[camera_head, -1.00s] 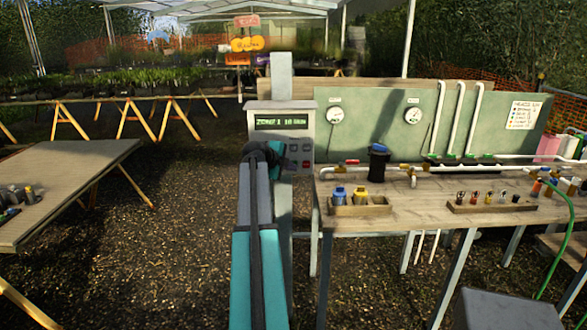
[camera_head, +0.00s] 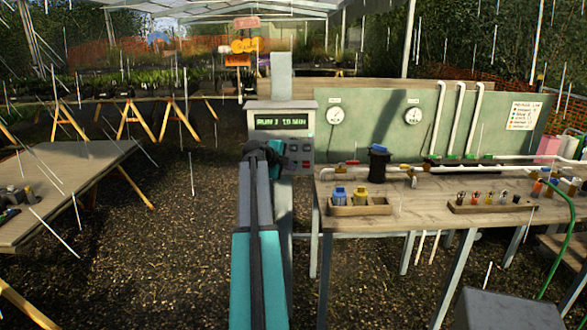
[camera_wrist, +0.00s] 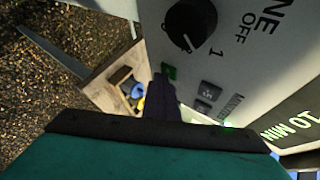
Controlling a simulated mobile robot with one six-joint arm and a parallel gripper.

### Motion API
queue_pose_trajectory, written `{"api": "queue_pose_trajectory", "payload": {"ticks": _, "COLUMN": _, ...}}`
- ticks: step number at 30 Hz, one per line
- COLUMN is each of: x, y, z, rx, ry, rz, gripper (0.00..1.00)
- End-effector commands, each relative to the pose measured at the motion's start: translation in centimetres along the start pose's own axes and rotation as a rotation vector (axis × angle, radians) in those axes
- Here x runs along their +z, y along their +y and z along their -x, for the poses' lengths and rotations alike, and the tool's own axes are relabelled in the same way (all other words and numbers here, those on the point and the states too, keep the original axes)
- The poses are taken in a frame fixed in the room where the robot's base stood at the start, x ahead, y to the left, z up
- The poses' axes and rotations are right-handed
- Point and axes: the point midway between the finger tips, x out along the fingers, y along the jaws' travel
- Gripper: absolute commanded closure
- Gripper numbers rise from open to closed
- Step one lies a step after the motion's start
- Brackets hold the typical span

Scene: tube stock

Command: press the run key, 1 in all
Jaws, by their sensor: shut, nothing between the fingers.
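The control box (camera_head: 300,108) stands on a post left of the bench. Its lit display (camera_head: 281,124) appears to read "RUN 1 10 MIN". In the wrist view a green key (camera_wrist: 169,71), likely the run key, shows on the panel below the zone knob (camera_wrist: 190,24). Its lower part is hidden by my gripper (camera_wrist: 161,82), which is shut and empty. The fingertips overlap the key's edge; I cannot tell whether they touch it. In the head view my arm hides the box's lower left and the green key.
Grey minute keys (camera_wrist: 211,89) sit close beside my fingers. The bench (camera_head: 420,185) at right carries a wooden holder (camera_head: 362,210) with blue and yellow pieces, a black cylinder (camera_head: 378,165) and pipes. Another table (camera_head: 75,180) stands at left, with open ground between.

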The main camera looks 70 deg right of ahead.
Motion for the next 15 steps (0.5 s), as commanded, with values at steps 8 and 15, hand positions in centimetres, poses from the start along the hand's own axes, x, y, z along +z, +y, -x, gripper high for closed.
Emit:
{"api": "queue_pose_trajectory", "payload": {"ticks": 8, "x": -0.07, "y": 0.13, "z": 0.10, "rx": -0.001, "ry": -0.001, "rz": 0.000, "gripper": 1.00}}
{"api": "queue_pose_trajectory", "payload": {"ticks": 15, "x": -0.54, "y": 0.64, "z": 0.71, "rx": -0.001, "ry": -0.001, "rz": 0.000, "gripper": 1.00}}
